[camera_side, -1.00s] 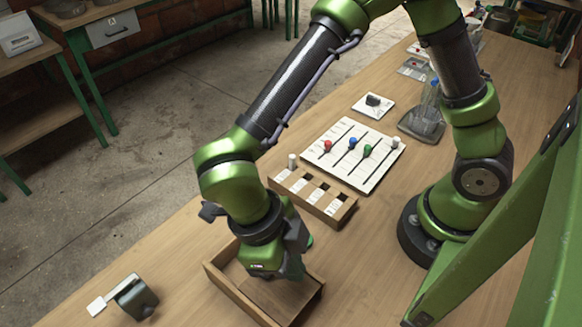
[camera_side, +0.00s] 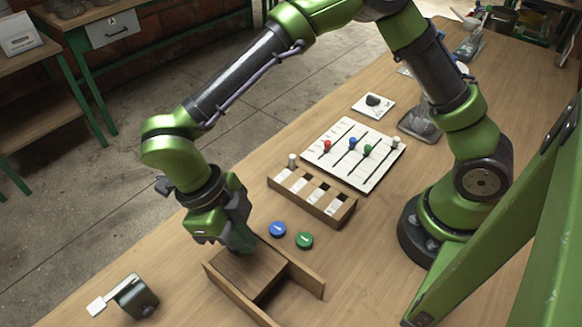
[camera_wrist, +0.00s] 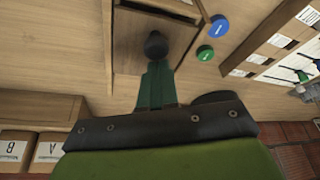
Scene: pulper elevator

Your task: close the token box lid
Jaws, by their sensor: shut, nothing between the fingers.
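The wooden token box (camera_side: 232,294) stands on the table at the front. My gripper (camera_side: 242,248) is shut, pointing down at the lid's back edge. In the wrist view my gripper (camera_wrist: 156,52) ends at a dark round shape over the lid; I cannot tell whether it touches.
A blue disc (camera_side: 278,229) and a green disc (camera_side: 304,240) lie just behind the box. A slotted wooden rack (camera_side: 312,195) and a white board with coloured pegs (camera_side: 352,154) stand farther back. A dark device (camera_side: 136,297) sits at the front left.

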